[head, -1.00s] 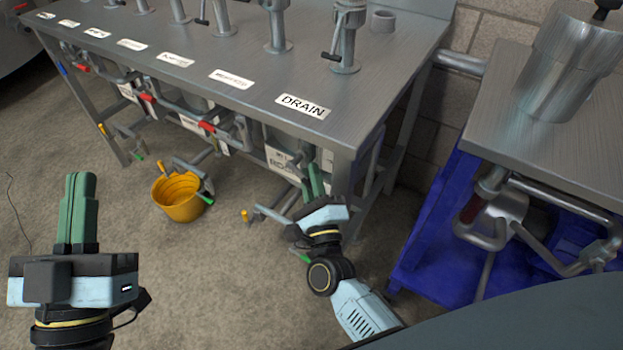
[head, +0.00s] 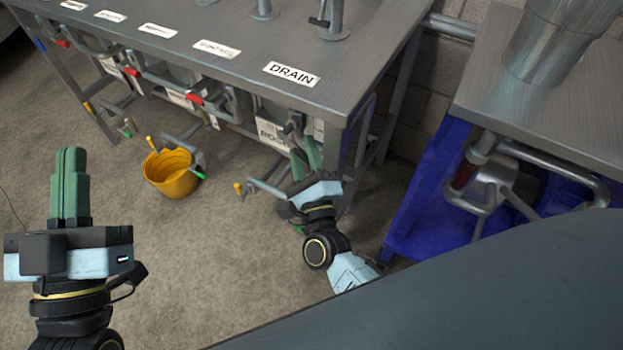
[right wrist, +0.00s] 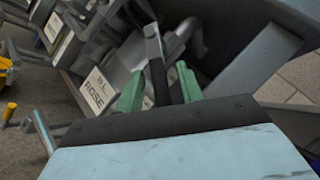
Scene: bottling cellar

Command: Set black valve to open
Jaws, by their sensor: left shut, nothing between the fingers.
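The black valve handle (right wrist: 158,82) is a dark lever below a grey metal pipe fitting in the right wrist view. My right gripper (right wrist: 160,78) is open, with its green fingers on either side of the handle. A gap shows between each finger and the handle, and I cannot tell whether either touches it. In the head view my right gripper (head: 305,153) reaches under the front edge of the bench at the DRAIN end. My left gripper (head: 70,185) is shut and empty over the bare floor.
The grey bench (head: 215,75) carries a DRAIN label (head: 291,74) and several other labels. Red-handled valves (head: 195,100) line its front. A yellow bucket (head: 172,175) stands on the floor. A blue frame (head: 425,225) under a second table is to the right. Floor at front left is clear.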

